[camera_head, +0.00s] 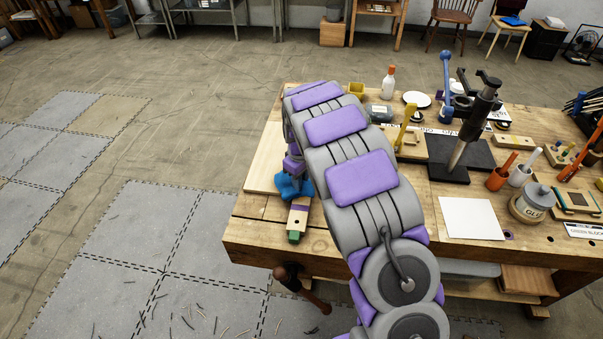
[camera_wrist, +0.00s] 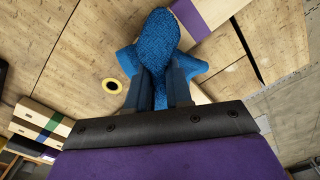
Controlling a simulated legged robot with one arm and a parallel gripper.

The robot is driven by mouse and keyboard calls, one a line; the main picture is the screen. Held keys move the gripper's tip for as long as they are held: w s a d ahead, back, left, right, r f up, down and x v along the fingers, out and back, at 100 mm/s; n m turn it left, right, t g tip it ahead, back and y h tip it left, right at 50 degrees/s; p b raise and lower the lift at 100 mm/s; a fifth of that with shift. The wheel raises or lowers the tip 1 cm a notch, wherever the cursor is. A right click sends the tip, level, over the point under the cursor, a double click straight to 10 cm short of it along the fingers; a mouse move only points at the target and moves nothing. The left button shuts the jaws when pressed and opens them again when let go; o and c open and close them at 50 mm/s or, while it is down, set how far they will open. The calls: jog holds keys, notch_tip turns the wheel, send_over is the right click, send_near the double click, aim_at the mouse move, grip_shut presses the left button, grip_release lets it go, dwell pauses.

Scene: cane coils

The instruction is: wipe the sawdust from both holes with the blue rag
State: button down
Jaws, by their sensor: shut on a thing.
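My gripper (camera_wrist: 160,92) is shut on the blue rag (camera_wrist: 157,42), which bulges out beyond the fingers and to both sides. In the wrist view the rag is over a pale wooden surface. A dark round hole with a yellow ring (camera_wrist: 113,86) lies just left of the rag, apart from it. I cannot tell whether the ring is sawdust. In the head view the rag (camera_head: 292,187) is at the bench's left end, below my gripper (camera_head: 293,165). My arm hides much of the bench there. I cannot make out a second ringed hole.
A wooden piece with a purple band (camera_wrist: 193,16) is close to the rag; in the head view it has a green end (camera_head: 294,236). Striped blocks (camera_wrist: 45,122) lie at the wrist view's left. A white sheet (camera_head: 471,218) and a black stand (camera_head: 462,158) are farther right.

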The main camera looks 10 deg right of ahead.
jog(key=shift+a+f, duration=0.4)
jog(key=shift+a, duration=0.65)
jog(key=c, duration=1.4)
grip_release()
jog(key=shift+d, duration=0.2)
jog(key=o, duration=0.5)
jog(key=shift+d, duration=0.75)
jog(key=o, duration=0.3)
jog(key=shift+a, duration=0.15)
jog(key=o, duration=0.3)
jog(key=shift+a, duration=0.6)
jog(key=shift+d+f, duration=0.2)
jog(key=shift+d, duration=0.35)
jog(key=shift+f, duration=0.3)
jog(key=shift+a, duration=0.4)
jog(key=c, duration=0.4)
jog(key=shift+d, duration=0.3)
jog(key=c, duration=0.4)
jog(key=shift+c, duration=0.3)
jog(key=shift+a, duration=0.2)
jog(key=c, duration=0.3)
